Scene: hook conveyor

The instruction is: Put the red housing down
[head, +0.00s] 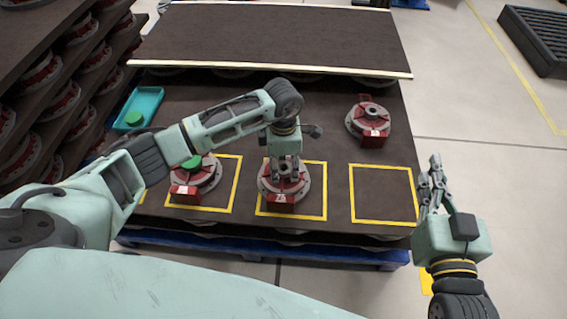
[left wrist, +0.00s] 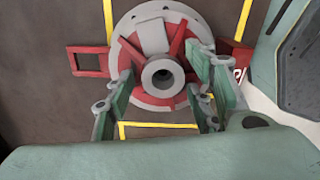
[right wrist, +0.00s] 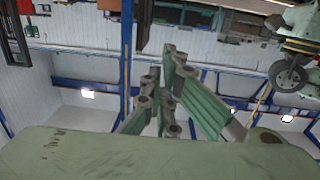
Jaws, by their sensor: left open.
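A red housing with a grey flange (head: 268,193) sits in the middle yellow square on the dark board. My left gripper (head: 287,170) is right above it, fingers pointing down around its central hub. In the left wrist view the open fingers (left wrist: 165,105) stand on either side of the hub of the red housing (left wrist: 162,72), with gaps beside it. My right gripper (head: 435,170) is raised off the board's right side, away from any housing. In the right wrist view its fingers (right wrist: 168,95) have nothing between them; their gap is hard to judge.
A housing with a green top (head: 195,175) sits in the left yellow square. Another red housing (head: 368,122) stands at the back right. The right yellow square (head: 383,193) is empty. A teal tray (head: 150,101) lies at the left. A dark panel (head: 270,40) spans the back. Stacked racks stand far left.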

